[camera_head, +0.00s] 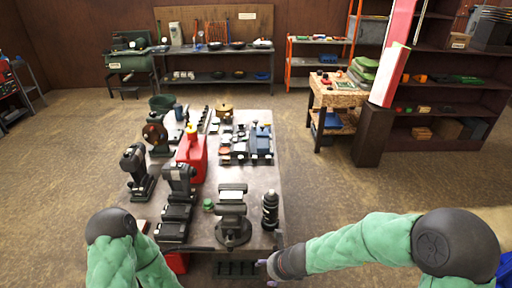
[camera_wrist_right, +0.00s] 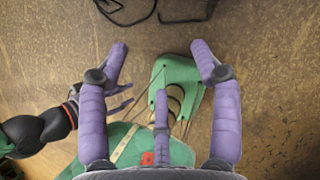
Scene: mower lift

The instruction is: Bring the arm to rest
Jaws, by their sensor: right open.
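My right arm (camera_head: 360,240) reaches in from the right in the head view, its sleeve green. Its gripper (camera_head: 267,273) is at the near right corner of the workbench (camera_head: 258,178), partly cut off by the bottom of the picture. In the right wrist view the purple fingers of this gripper (camera_wrist_right: 162,57) are spread apart, with nothing held between them. Brown floor and a green shape show beyond them. My left arm (camera_head: 125,250) shows at the bottom left of the head view.
The workbench carries a vise (camera_head: 232,212), a black bottle-shaped thing (camera_head: 270,210), a red can (camera_head: 192,155) and several tools. A dark crate (camera_head: 236,268) shows low at its near end. Open floor (camera_head: 330,190) lies right of the bench.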

